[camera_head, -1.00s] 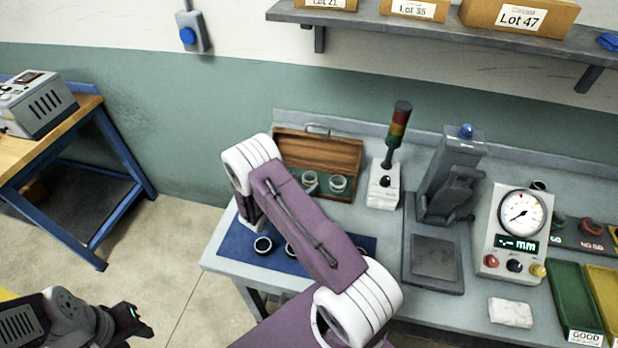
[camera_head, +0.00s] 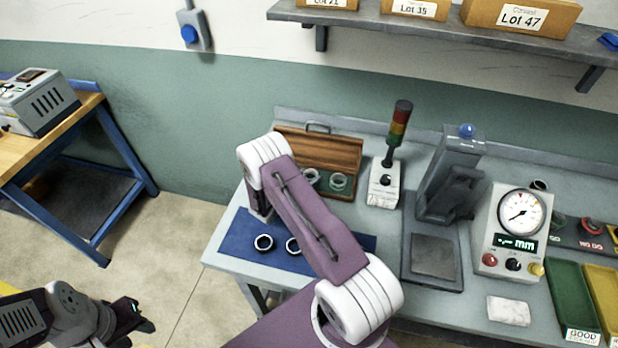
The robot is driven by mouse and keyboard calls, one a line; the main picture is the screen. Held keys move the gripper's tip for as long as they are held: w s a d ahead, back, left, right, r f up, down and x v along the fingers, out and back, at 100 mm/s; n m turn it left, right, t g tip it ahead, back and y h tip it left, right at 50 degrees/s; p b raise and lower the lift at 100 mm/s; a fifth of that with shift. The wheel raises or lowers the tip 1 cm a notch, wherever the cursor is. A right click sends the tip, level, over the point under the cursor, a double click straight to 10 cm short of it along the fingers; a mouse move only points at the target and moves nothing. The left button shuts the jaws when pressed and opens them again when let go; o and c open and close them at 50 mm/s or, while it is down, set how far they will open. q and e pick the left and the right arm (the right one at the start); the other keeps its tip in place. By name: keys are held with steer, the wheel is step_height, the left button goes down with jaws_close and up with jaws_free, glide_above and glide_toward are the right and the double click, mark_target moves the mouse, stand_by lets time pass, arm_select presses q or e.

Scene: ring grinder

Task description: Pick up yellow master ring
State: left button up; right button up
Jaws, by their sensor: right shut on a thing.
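I cannot make out a yellow ring. Two pale rings sit in the open wooden case (camera_head: 345,148) at the back of the bench; one ring (camera_head: 338,182) shows clearly, the other (camera_head: 312,177) is partly behind my right arm. Two dark-rimmed rings (camera_head: 263,242) (camera_head: 293,246) lie on the blue mat (camera_head: 232,240). My right arm reaches over the mat and hides part of it. Its gripper is hidden behind the arm, so what it holds does not show. My left gripper (camera_head: 133,312) is at the lower left, away from the bench; its jaw opening is unclear.
Right of the case stand a signal tower (camera_head: 384,185), a grey press-like stand (camera_head: 445,195) and a dial gauge box (camera_head: 510,230). A white cloth (camera_head: 508,311), a green tray (camera_head: 572,295) and a yellow tray (camera_head: 606,290) lie at the right. A shelf (camera_head: 420,33) hangs above.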

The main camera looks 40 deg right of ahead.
step_height(320, 180, up, 4)
steer(key=shift+b, duration=0.35)
steer(key=s+d+r+b, duration=0.2)
steer(key=s+d+r, duration=0.4)
steer(key=d, duration=0.3)
steer(key=shift+s+d+r, duration=0.25)
steer(key=shift+s+r, duration=0.1)
steer(key=shift+s, duration=0.05)
steer(key=shift+a, duration=0.1)
